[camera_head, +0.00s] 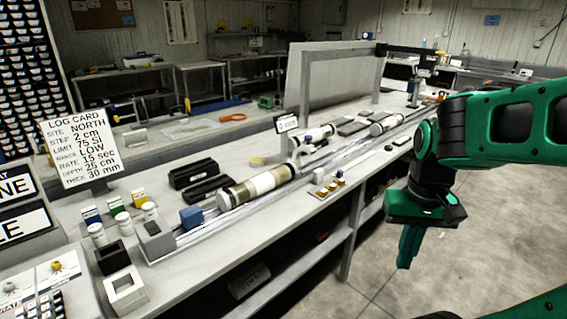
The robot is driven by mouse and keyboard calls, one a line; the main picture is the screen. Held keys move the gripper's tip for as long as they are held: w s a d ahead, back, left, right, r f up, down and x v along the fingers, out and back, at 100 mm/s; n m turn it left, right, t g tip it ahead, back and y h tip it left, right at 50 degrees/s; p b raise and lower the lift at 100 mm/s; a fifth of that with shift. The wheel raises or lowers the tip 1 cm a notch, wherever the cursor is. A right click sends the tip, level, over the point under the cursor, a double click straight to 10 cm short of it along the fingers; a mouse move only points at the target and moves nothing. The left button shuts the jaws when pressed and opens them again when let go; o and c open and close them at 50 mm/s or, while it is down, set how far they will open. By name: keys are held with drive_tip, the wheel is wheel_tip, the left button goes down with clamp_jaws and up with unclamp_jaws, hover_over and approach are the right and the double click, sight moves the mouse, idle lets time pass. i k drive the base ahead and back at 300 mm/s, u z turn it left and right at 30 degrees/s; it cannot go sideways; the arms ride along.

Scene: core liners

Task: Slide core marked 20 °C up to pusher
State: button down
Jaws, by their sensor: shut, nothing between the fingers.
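A core liner (262,185) with dark, cream and tan bands and white ends lies along the metal rail (190,238) on the long bench. Two more white-ended cores, a middle one (314,135) and a far one (388,123), lie further back. No 20 °C marking is legible on any of them. A blue block (191,216) sits at the rail's near end, close to the banded core's left end; I cannot tell for sure whether it is the pusher. My gripper (408,248) is shut and empty, pointing down over the floor to the right of the bench, apart from every core.
A log card (80,148) stands at the left. Dark cradles (193,174), small bottles (97,234) and square blocks (125,290) lie on the bench. A small tray (328,188) is near the front edge. A frame with a panel (340,80) rises behind the rail. Open floor lies right.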

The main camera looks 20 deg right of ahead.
sight(228, 200)
drive_tip(key=u, duration=0.05)
drive_tip(key=i, duration=1)
drive_tip(key=z, duration=0.05)
